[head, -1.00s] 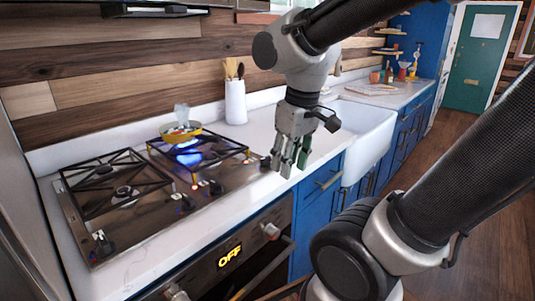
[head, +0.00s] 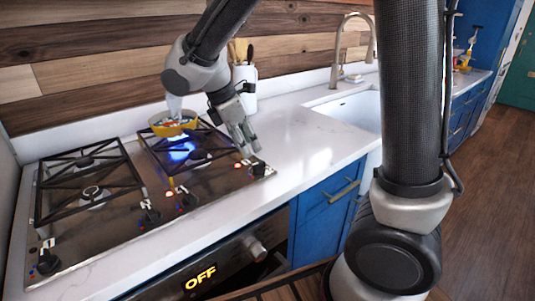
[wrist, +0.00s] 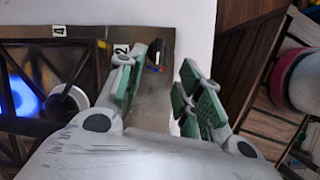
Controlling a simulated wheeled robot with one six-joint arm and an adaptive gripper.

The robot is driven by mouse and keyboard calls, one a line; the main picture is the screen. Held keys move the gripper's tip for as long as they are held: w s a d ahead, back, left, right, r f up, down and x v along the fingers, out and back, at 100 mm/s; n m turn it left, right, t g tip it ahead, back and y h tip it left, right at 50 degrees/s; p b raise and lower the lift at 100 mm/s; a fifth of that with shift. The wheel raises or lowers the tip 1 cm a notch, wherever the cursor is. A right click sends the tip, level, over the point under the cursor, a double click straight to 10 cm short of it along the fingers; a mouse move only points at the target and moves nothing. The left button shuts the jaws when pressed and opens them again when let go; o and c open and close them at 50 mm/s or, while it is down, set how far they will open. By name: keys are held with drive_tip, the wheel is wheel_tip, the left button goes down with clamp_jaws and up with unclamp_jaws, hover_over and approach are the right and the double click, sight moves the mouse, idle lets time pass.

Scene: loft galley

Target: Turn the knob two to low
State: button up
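The stove (head: 125,232) has a row of black knobs along its front, with red, blue and white marks beside them. The rightmost knob (head: 258,169) sits at the front right corner. In the wrist view a label "2" (wrist: 121,49) shows beside my left finger, with a label "4" (wrist: 59,31) further left. Colour marks (wrist: 154,69) show just past that finger; the knob by them is mostly hidden. My gripper (head: 244,140) is open and empty, its green-padded fingers (wrist: 160,85) apart, pointing down near the rightmost knob. I cannot tell whether it touches.
A blue flame (head: 180,152) burns on the right-hand side of the stove. A yellow pan (head: 158,129) stands at the back right of the stove. A utensil holder (head: 246,100) stands behind my gripper. The counter (head: 300,140) right of the stove is clear. The oven display (head: 200,277) reads OFF.

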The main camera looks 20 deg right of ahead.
sight(259, 163)
drive_tip(key=shift+n, duration=0.9)
drive_tip(key=x, duration=0.7)
drive_tip(key=shift+w+d+f, duration=0.2)
drive_tip(key=shift+d, duration=0.1)
clamp_jaws()
